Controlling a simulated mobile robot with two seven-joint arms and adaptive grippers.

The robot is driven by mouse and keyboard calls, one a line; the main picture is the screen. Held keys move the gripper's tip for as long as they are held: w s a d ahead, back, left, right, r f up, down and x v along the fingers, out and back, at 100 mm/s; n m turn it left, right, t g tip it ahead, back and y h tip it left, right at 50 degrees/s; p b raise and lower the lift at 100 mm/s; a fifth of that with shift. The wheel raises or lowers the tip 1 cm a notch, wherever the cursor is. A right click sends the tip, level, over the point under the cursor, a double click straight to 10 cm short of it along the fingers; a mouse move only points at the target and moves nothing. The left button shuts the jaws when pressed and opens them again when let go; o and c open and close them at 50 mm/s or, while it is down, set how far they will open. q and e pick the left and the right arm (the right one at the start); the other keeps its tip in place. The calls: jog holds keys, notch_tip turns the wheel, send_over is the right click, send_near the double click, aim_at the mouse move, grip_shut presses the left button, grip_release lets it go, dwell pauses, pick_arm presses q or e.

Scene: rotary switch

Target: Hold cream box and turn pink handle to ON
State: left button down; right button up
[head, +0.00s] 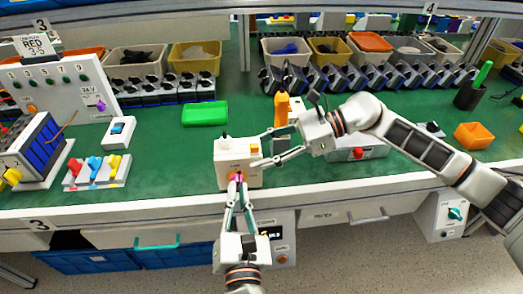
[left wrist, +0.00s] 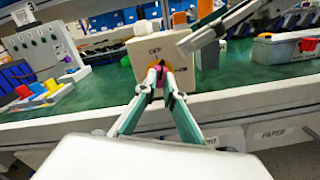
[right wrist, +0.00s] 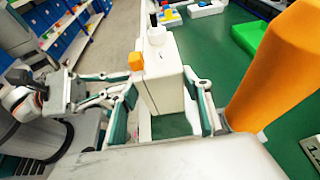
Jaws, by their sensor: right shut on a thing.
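The pink handle (left wrist: 160,76) is on the front face, below the word OFF. My left gripper (left wrist: 160,71) has its fingertips on either side of this handle, close together. Whether they grip it firmly, and the handle's exact angle, are hidden.
An orange upright object (right wrist: 272,65) stands close beside my right gripper. A panel of colored switches (head: 96,171) is at left. A grey box with a red knob (head: 359,154) is at right, under my right arm.

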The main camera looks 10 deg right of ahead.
pick_arm(q)
jog(key=shift+s+d+f+m, duration=0.1)
jog(key=shift+f+m, duration=0.1)
jog(key=shift+m, duration=0.1)
jog(key=m, duration=0.8)
jog(key=shift+d, duration=0.15)
jog(key=c, duration=2.5)
grip_release()
jog(key=shift+m, duration=0.6)
jog(key=o, duration=0.4)
jog(key=shift+c, duration=0.2)
jog(key=shift+s, duration=2.5)
